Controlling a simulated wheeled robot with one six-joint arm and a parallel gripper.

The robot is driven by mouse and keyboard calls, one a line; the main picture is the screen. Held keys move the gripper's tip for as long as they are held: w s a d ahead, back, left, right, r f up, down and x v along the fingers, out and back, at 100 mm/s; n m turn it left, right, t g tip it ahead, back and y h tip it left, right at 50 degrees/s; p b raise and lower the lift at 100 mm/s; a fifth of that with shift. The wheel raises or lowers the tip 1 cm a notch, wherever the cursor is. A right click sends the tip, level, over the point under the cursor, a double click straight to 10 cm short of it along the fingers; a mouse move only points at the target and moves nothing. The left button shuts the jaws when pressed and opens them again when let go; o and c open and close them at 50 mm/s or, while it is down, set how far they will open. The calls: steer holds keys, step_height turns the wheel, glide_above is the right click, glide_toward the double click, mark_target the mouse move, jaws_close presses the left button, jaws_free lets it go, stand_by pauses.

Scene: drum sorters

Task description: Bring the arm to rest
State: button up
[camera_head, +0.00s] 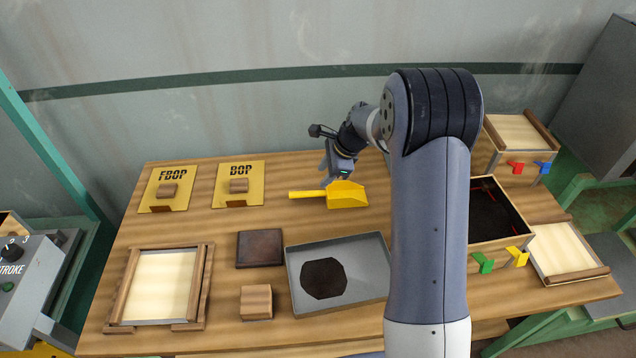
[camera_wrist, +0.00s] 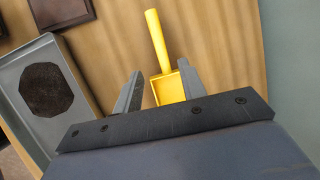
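My gripper (camera_wrist: 160,92) shows in the wrist view with its two dark fingers apart. A yellow scoop (camera_wrist: 169,86) lies beyond them on the table, its pan seen between the fingers and its handle pointing away. In the head view the scoop (camera_head: 346,195) lies on the wooden table with its handle to the left. My gripper (camera_head: 338,180) is just above or behind the scoop's pan there. I cannot tell whether the fingers touch the scoop. My arm rises at the right and bends over toward the back of the table.
A grey tray (camera_head: 367,287) with a dark patch stands at front centre. A dark square plate (camera_head: 259,249) and a wooden block (camera_head: 256,302) lie left of it. A wooden box (camera_head: 484,253) with coloured tabs is right of my arm.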

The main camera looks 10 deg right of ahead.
mark_target(310, 192)
steer(key=shift+v, duration=1)
steer(key=p+x, duration=0.1)
steer(key=x, duration=1.1)
steer(key=shift+w+a+r, duration=0.1)
steer(key=shift+w+r, duration=0.05)
steer(key=shift+r, duration=1.15)
steer(key=shift+f, duration=0.1)
